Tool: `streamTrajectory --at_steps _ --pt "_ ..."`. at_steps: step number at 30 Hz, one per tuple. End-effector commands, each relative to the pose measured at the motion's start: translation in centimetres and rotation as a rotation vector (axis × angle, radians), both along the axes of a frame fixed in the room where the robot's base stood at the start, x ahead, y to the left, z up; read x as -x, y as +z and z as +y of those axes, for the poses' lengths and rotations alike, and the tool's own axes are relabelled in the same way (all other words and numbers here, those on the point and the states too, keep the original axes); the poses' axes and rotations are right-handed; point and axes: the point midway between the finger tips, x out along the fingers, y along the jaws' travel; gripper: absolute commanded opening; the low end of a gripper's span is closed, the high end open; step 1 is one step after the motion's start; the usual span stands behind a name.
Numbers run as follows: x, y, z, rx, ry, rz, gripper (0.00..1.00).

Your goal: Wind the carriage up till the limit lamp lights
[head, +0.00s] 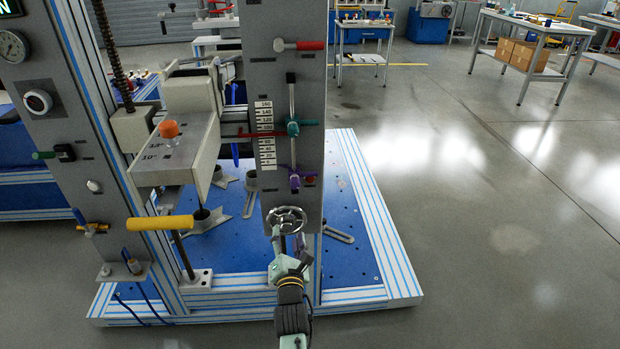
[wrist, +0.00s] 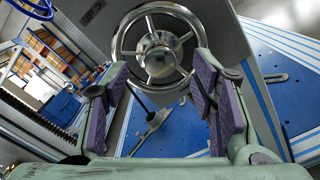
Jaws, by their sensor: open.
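A silver spoked handwheel (head: 288,221) sits low on the front of the grey column (head: 255,85). It also shows in the wrist view (wrist: 158,55), upper middle, with a round hub. My gripper (head: 289,245) is just in front of and below the wheel. In the wrist view my gripper (wrist: 160,78) is open, its purple pads on either side of the wheel's lower part, holding nothing visible. Contact with the rim cannot be told. The pale carriage (head: 190,110) is left of the column, beside a numbered scale (head: 265,137). I cannot identify the limit lamp with certainty.
A yellow handle (head: 160,223) sticks out at lower left. Levers with red (head: 309,45), green (head: 293,128) and purple (head: 295,181) parts are on the column above the wheel. The blue base plate (head: 350,245) lies below. The floor to the right is clear.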

Motion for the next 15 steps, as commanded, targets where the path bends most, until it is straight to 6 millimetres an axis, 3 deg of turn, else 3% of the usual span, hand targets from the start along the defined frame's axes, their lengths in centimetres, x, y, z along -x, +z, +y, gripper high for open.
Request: streamTrajectory --at_steps 15 --pt "-4.9 0.2 0.1 -0.003 -0.001 -0.001 0.52"
